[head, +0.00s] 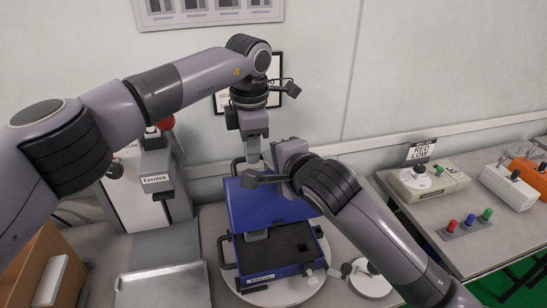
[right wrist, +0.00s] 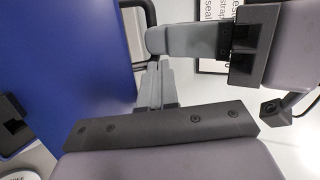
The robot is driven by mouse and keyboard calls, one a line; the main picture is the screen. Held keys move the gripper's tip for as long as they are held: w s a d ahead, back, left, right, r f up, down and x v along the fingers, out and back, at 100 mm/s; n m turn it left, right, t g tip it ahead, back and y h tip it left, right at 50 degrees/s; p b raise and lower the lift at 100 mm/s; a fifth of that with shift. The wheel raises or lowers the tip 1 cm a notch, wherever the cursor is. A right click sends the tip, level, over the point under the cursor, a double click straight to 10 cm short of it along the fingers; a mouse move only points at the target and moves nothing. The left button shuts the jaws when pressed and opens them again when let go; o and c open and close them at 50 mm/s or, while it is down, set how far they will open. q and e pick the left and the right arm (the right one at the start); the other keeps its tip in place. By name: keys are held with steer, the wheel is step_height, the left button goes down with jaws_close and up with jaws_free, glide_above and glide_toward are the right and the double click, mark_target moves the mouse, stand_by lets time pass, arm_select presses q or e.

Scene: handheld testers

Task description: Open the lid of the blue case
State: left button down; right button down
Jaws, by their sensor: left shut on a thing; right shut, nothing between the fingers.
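The blue case (head: 268,270) sits on a round white turntable (head: 236,298) with its dark interior showing. Its blue lid (head: 245,208) is raised and stands steeply above the base; it fills the left of the right wrist view (right wrist: 60,60). My left gripper (head: 254,160) points down at the lid's upper edge. In the right wrist view my left gripper (right wrist: 160,40) is shut on the lid's black handle (right wrist: 148,14). My right gripper (right wrist: 156,68) is shut and empty, close beside the lid and below the left gripper. Its tips are hidden in the head view; contact is unclear.
A grey machine (head: 155,190) stands left of the case. A metal tray (head: 165,288) and a cardboard box (head: 40,265) lie at the front left. A round white item (head: 370,285) sits right of the turntable. Testers (head: 425,185) and a button box (head: 465,226) occupy the right table.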

arm_select(q)
steer(key=shift+f, duration=0.25)
